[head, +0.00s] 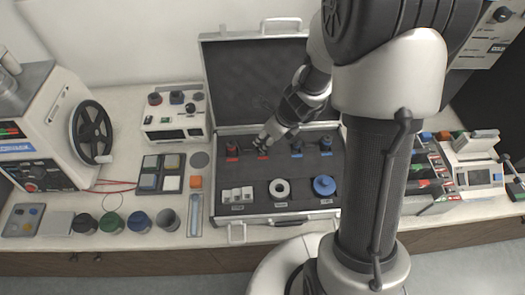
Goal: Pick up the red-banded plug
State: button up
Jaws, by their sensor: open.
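The open black case (224,216) has dark foam with small dark plugs in a row. A plug with red (232,149) stands at the left of that row. A second red marking (263,156) shows just below my gripper (262,143), and the plug there is largely hidden by the fingers. Two plugs with blue (297,154) (326,152) stand further right. My gripper is open, reaching down from the upper right, with its fingertips close to the second red-marked place. I cannot tell whether they touch anything.
White blocks (237,195), a white ring (280,189) and a blue round part (324,186) sit at the case's front. The raised lid (228,80) stands behind. Left are a device with a black handwheel (91,132) and several cups; right are a tool box and another instrument (478,177).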

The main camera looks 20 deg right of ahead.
jog(key=b+x, duration=0.3)
jog(key=x, duration=0.2)
jog(key=shift+r, duration=0.1)
grip_shut()
dwell(0.3)
